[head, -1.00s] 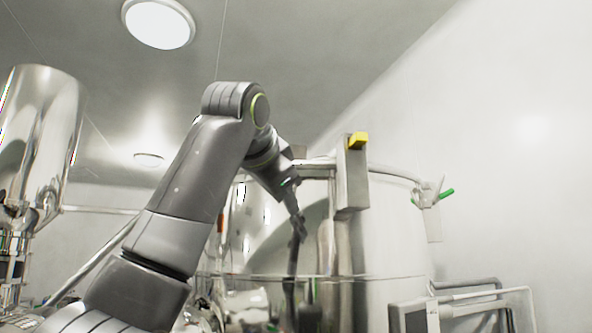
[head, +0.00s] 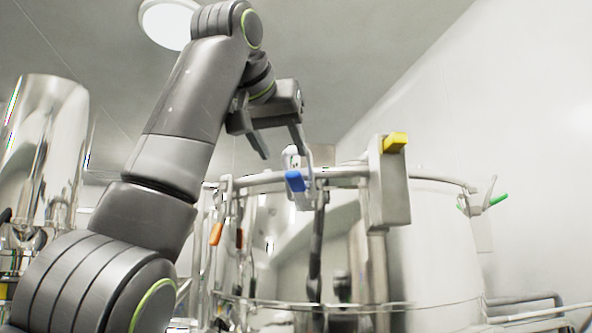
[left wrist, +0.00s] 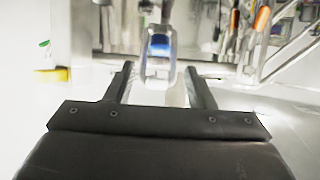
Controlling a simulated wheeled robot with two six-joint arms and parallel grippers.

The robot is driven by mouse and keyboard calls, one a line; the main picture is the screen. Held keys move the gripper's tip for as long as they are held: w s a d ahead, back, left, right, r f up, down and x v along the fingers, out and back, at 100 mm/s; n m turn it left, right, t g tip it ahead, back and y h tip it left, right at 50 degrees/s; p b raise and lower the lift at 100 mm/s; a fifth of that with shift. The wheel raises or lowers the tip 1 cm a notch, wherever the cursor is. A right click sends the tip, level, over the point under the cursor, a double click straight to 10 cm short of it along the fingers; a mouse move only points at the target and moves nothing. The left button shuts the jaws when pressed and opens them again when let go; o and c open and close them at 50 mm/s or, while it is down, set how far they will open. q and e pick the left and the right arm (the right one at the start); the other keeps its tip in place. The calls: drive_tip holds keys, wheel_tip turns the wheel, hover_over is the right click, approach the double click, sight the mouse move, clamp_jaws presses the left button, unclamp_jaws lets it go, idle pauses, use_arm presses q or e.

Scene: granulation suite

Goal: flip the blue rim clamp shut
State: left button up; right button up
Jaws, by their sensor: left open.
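The blue rim clamp (head: 295,181) is on the near rim of the steel vessel (head: 345,250), its blue handle tip pointing toward me and its metal loop standing above the rim. My left gripper (head: 283,152) is open just above and behind the blue tip, with its fingers pointing down. In the left wrist view the clamp's blue part (left wrist: 159,44) with its metal loop lies ahead, roughly between the two open fingers (left wrist: 159,82). I cannot tell whether the fingers touch it. My right gripper is not in view.
A bracket with a yellow knob (head: 396,141) stands on the rim right of the blue clamp. A green-handled clamp (head: 498,199) is farther right, and an orange-handled clamp (head: 216,234) is at the left. A steel hopper (head: 45,150) stands far left.

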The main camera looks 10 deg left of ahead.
sight(295, 177)
use_arm(q)
drive_tip(key=p+x, duration=0.3)
drive_tip(key=x, duration=0.4)
drive_tip(key=shift+w+d, duration=0.1)
drive_tip(key=shift+w, duration=0.3)
drive_tip(key=shift+w+d+f, duration=0.15)
drive_tip(key=shift+w+f, duration=0.25)
drive_tip(key=shift+w, duration=0.2)
drive_tip(key=shift+s, duration=0.1)
clamp_jaws()
